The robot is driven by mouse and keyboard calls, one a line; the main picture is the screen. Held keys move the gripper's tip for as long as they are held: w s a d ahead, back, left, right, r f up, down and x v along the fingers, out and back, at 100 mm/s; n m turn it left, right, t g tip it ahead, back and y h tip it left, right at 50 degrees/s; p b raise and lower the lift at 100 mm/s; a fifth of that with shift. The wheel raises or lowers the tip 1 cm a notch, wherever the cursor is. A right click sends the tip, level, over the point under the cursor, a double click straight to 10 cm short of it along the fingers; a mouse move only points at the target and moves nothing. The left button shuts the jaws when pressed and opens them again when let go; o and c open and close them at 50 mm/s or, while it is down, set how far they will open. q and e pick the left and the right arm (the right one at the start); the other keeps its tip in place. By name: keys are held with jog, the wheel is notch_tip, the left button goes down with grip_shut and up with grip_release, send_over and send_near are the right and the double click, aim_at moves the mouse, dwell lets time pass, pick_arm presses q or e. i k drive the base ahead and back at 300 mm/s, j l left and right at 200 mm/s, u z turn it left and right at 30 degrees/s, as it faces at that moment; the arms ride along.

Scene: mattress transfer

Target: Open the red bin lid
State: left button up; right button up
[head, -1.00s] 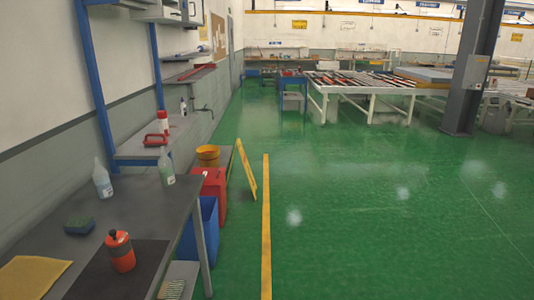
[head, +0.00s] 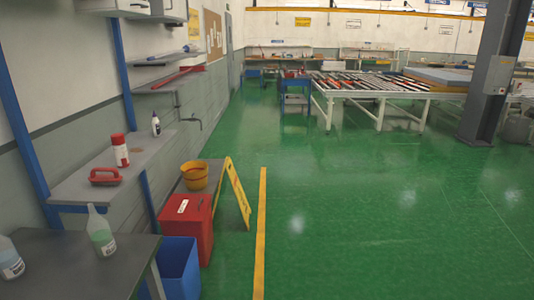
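The red bin (head: 207,238) stands on the green floor at the lower left of the head view, just beyond the blue bin. Its red lid (head: 185,208) lies flat on top and looks closed, with a small white label on it. Neither of my grippers shows in the view.
An open blue bin (head: 178,268) stands on the near side of the red bin. A yellow floor sign (head: 238,193) leans beside it. A yellow bucket (head: 194,176) is behind. A workbench (head: 75,270) with bottles fills the lower left. Open green floor (head: 350,230) lies to the right.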

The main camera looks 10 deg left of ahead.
aim_at(180, 208)
jog(key=i+l+u, duration=0.15)
jog(key=i+u, duration=0.25)
jog(key=i, duration=0.15)
jog(key=i+l+u, duration=0.35)
jog(key=i, duration=0.2)
jog(key=i+l+u, duration=0.4)
jog(key=i+l+z, duration=0.1)
jog(key=i, duration=0.5)
jog(key=i+l+z, duration=0.1)
jog(key=i+l, duration=0.15)
jog(key=i, duration=0.4)
jog(key=i+l+z, duration=0.1)
jog(key=i, duration=0.55)
